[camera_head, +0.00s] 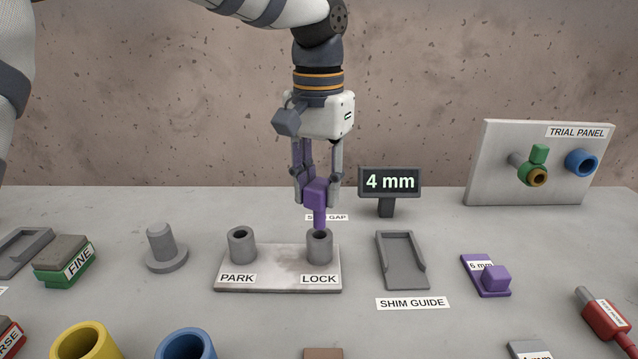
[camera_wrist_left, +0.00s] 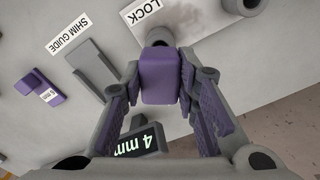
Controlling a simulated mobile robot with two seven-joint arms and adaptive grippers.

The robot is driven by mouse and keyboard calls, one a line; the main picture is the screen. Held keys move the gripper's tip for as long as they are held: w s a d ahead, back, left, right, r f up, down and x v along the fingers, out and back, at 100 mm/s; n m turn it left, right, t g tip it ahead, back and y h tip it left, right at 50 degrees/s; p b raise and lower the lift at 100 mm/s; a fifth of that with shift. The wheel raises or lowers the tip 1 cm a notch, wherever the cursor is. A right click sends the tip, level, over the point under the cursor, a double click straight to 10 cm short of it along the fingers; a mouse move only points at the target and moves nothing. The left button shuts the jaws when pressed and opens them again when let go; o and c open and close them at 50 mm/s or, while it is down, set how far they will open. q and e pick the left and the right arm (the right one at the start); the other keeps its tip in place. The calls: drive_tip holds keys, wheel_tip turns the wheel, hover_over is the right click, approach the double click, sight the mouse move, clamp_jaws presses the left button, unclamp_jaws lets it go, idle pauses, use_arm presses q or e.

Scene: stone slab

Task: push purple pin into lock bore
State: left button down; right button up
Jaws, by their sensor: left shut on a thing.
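The purple pin (camera_head: 317,192) has a block head and a thin shank pointing down. My left gripper (camera_head: 317,190) is shut on the pin's head and holds it upright. The shank's lower end is at the mouth of the lock bore (camera_head: 320,247); I cannot tell whether the tip is inside. In the left wrist view the pin's head (camera_wrist_left: 160,75) sits between the fingers and hides most of the bore. The park bore (camera_head: 242,246) stands empty on the same grey base plate (camera_head: 280,255). My right gripper is not in view.
A shim guide (camera_head: 402,262) and a purple 6 mm piece (camera_head: 486,275) lie to the right. A 4 mm display (camera_head: 390,183) stands behind. A grey peg (camera_head: 165,248) stands left. The trial panel (camera_head: 490,150) is at the back right.

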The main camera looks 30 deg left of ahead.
sight(319, 228)
use_arm(q)
drive_tip(key=shift+f, duration=2.8)
drive_tip(key=c, duration=1.2)
unclamp_jaws()
wheel_tip(319, 228, up, 12)
